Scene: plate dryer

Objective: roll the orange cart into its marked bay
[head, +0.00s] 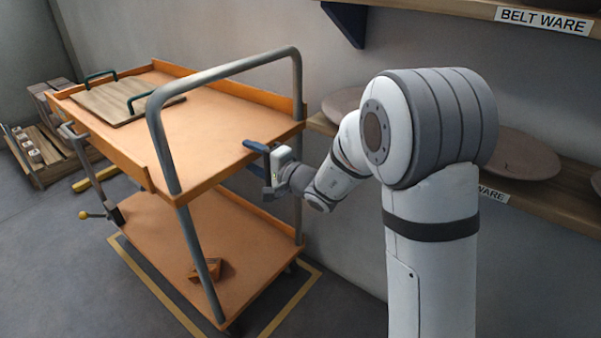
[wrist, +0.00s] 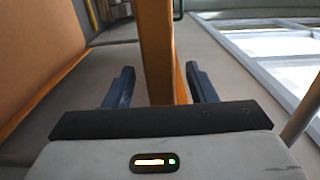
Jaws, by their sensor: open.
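The orange cart (head: 225,125) has two decks and a grey tubular handle (head: 160,130). In the head view it stands left of my arm, its lower deck (head: 170,235) above a yellow floor outline (head: 296,299). The outline is partly hidden by the cart, so I cannot tell how the wheels sit in it. My gripper (head: 262,163) is at the cart's right upper corner. In the wrist view my gripper (wrist: 159,70) is open, with an orange upright panel of the cart (wrist: 157,45) between its two blue fingers. Gaps show on both sides of the panel.
Open floor (head: 60,265) lies at left.

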